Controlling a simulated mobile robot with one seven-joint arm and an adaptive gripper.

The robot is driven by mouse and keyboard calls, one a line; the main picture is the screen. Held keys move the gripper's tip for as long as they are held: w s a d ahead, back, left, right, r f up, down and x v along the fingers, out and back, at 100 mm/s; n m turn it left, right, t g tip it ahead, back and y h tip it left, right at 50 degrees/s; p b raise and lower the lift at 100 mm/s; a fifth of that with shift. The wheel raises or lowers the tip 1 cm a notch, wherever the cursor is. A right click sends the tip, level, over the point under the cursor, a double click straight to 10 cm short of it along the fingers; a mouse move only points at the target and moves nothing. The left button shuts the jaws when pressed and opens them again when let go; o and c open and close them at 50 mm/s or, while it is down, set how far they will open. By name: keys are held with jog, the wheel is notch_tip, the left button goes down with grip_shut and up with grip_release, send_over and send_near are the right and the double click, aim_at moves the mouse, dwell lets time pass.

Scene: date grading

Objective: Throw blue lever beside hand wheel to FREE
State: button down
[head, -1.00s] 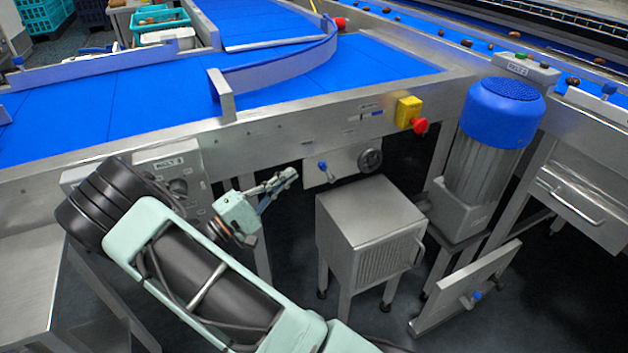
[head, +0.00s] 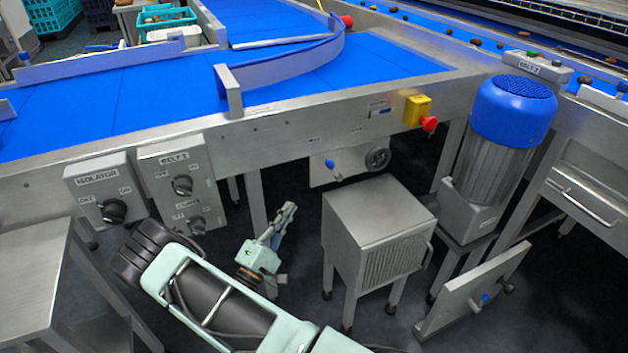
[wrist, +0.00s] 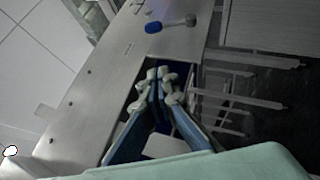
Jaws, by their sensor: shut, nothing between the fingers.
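The blue lever (head: 330,163) sticks out of a steel plate (head: 347,166) under the belt frame, just left of the dark hand wheel (head: 378,158). In the wrist view the blue lever tip (wrist: 153,28) shows at the top, beyond my fingers, and a grey knob on a stem (wrist: 190,20) shows to its right. My gripper (head: 288,208) is shut and empty, left of and below the lever and apart from it. In the wrist view my gripper (wrist: 158,75) points toward the plate. Any FREE marking is too small to read.
A steel cabinet (head: 378,212) stands just right of my gripper, below the hand wheel. A second blue-knobbed lever (head: 485,299) is on a low plate at right. A red stop button (head: 429,123) on a yellow box and switch boxes (head: 183,185) are on the frame.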

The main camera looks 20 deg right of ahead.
aim_at(332, 168)
jog(key=b+x, duration=0.1)
jog(key=x, duration=0.3)
jog(key=s+x, duration=0.1)
jog(key=x, duration=0.3)
jog(key=d+b+x, duration=0.1)
jog(key=x, duration=0.3)
jog(key=shift+s+r+b, duration=0.15)
jog(key=shift+s+b, duration=0.15)
jog(key=shift+s, duration=0.05)
jog(key=shift+s+d+r, duration=0.15)
jog(key=shift+d+r, duration=0.15)
jog(key=shift+d, duration=0.25)
jog(key=shift+r, duration=0.15)
jog(key=shift+r+p, duration=0.15)
jog(key=shift+p, duration=0.25)
jog(key=shift+d+g, duration=0.1)
jog(key=shift+g, duration=0.2)
